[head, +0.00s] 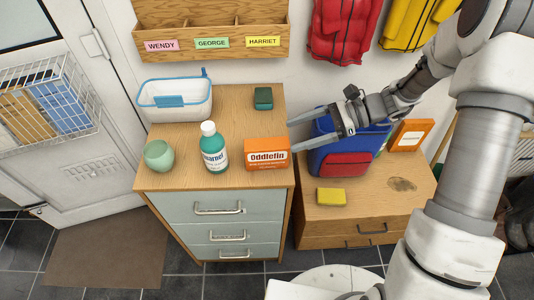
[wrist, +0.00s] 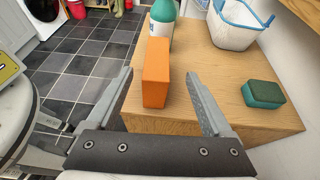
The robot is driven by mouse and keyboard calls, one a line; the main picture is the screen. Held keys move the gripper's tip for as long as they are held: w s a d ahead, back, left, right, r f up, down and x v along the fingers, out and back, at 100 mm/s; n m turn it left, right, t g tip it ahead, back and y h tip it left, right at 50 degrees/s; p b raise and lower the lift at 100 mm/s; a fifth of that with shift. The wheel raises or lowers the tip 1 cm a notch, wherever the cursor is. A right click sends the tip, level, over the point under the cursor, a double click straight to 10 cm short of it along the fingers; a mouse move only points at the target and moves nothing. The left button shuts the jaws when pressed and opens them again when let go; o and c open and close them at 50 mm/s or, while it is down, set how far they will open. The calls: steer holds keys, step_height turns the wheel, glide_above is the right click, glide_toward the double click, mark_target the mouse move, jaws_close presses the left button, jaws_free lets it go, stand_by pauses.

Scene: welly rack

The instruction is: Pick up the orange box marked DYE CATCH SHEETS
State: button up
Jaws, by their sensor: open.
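An orange box (head: 267,154) with a white band reading "Oddlefin" stands upright at the front right of the drawer cabinet's wooden top. Its smaller print is too small to read. My gripper (head: 293,136) is open and empty, just right of the Oddlefin box. In the wrist view, the plain orange side of a box (wrist: 156,73) shows between my open fingers (wrist: 159,74), with no contact visible.
A white basket (head: 175,100) and a green sponge (head: 263,98) are behind. The blue and red bag (head: 345,160) and yellow sponge (head: 331,196) are on the bench.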

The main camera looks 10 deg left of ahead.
mark_target(277, 143)
steer(key=x, duration=0.3)
steer(key=shift+s+a+f, duration=0.1)
steer(key=shift+a+f, duration=0.1)
steer(key=shift+a, duration=0.1)
steer(key=x, duration=0.2)
steer(key=b+x, duration=0.1)
steer(key=x, duration=0.2)
steer(key=shift+s+f, duration=0.1)
steer(key=shift+s, duration=0.15)
steer(key=shift+c, duration=0.3)
steer(key=shift+d, duration=0.1)
jaws_close()
